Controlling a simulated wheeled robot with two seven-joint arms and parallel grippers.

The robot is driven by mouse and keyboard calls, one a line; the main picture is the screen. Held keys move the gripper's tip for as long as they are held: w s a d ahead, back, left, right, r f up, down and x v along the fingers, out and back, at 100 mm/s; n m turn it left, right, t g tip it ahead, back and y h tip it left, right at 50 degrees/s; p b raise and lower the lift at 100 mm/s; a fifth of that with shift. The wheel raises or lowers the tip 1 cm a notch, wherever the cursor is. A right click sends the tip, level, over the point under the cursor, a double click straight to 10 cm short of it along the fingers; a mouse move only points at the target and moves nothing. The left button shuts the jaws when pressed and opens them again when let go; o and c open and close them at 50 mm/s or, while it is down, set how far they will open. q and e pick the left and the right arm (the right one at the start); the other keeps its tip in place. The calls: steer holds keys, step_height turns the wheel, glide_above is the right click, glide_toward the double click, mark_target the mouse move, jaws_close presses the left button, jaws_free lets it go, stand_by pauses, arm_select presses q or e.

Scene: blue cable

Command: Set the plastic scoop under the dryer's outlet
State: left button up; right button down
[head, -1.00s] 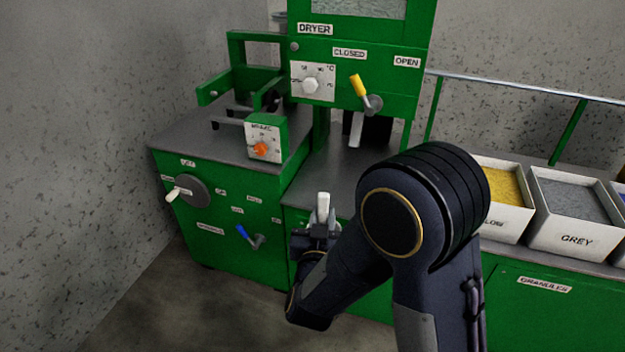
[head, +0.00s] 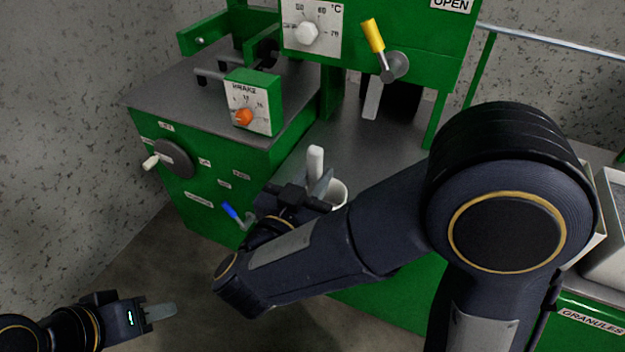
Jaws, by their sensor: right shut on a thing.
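The white plastic scoop (head: 338,193) is at the front edge of the dryer's grey bench, its pale handle (head: 315,160) standing up. My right gripper (head: 320,186) is shut on the scoop; my own wrist hides part of it. I cannot tell whether the scoop touches the bench. The dryer's outlet, a grey chute (head: 372,98) before a dark opening, is above and behind the scoop, to the right. My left gripper (head: 160,312) is low at the left, away from the bench, seen side-on; its finger gap cannot be made out.
A yellow-handled lever (head: 373,36) is on the green dryer front. A green machine with a brake dial box (head: 254,101), a grey wheel (head: 171,158) and a blue lever (head: 232,212) stands left. The bench (head: 360,146) below the outlet is clear. White bins (head: 607,240) stand right.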

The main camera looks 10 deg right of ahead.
steer(key=f+b+x, duration=0.1)
steer(key=f+x, duration=0.1)
steer(key=x, duration=2.3)
steer(key=shift+w+d, duration=0.25)
steer(key=shift+w, duration=0.05)
steer(key=shift+f+b, duration=0.3)
steer(key=shift+f, duration=0.2)
stand_by(0.5)
steer(key=c, duration=1.2)
jaws_free()
steer(key=shift+o, duration=0.2)
steer(key=p+v, duration=0.1)
steer(key=v, duration=0.6)
steer(key=shift+s+a, duration=0.25)
steer(key=shift+s, duration=0.1)
